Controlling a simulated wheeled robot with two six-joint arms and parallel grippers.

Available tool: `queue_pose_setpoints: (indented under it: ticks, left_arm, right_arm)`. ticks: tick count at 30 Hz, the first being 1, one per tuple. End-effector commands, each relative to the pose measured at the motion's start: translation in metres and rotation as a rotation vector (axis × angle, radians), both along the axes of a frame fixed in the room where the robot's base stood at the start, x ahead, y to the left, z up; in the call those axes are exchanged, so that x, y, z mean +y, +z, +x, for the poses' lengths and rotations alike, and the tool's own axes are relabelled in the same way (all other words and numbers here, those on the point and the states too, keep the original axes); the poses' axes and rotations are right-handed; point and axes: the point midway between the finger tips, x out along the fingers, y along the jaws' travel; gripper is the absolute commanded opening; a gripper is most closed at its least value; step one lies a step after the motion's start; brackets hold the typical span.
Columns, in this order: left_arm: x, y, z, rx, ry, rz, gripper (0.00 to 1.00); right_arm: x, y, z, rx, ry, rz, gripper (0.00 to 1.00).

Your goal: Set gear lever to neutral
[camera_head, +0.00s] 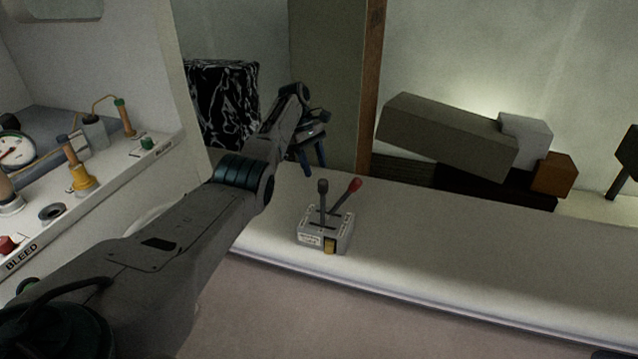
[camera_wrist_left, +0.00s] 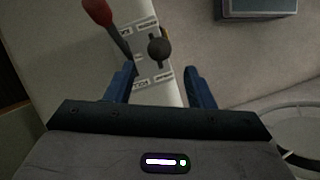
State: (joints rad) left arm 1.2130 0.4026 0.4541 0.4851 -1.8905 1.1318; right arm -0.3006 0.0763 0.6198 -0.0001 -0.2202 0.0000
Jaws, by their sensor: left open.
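A small grey control box (camera_head: 325,236) sits on the white counter in the head view. It carries a lever with a black knob (camera_head: 322,187), standing nearly upright, and a lever with a red knob (camera_head: 354,185), tilted to the right. My left gripper (camera_head: 312,150) is behind and above the box, with its blue fingers pointing down. In the left wrist view the open left gripper (camera_wrist_left: 158,88) has the black knob (camera_wrist_left: 160,50) just beyond and between its fingertips, with nothing held. The red knob (camera_wrist_left: 97,11) is at upper left there. My right gripper is not in view.
The white counter (camera_head: 480,255) is clear to the right of the box. Grey and brown blocks (camera_head: 450,135) stand at its back. On the left is a panel (camera_head: 110,165) with valves, a gauge and a "BLEED" label. A wooden post (camera_head: 369,90) rises behind.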

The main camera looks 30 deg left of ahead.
Motion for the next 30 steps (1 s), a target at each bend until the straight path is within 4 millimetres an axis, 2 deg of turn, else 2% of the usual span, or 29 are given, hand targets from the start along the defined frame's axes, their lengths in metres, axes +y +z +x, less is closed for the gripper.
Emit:
queue_pose_setpoints:
  ticks: [2, 9, 30]
  left_arm:
    - [0.007, 0.012, 0.001, -0.003, 0.002, 0.001, 0.49]
    - [0.015, 0.032, 0.002, 0.0, 0.001, 0.0, 0.49]
    - [0.016, 0.035, 0.002, 0.001, 0.001, 0.0, 0.49]
  right_arm:
    - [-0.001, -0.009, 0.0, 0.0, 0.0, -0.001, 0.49]
    - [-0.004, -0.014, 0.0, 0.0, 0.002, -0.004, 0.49]
    - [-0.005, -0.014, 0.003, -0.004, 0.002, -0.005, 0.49]
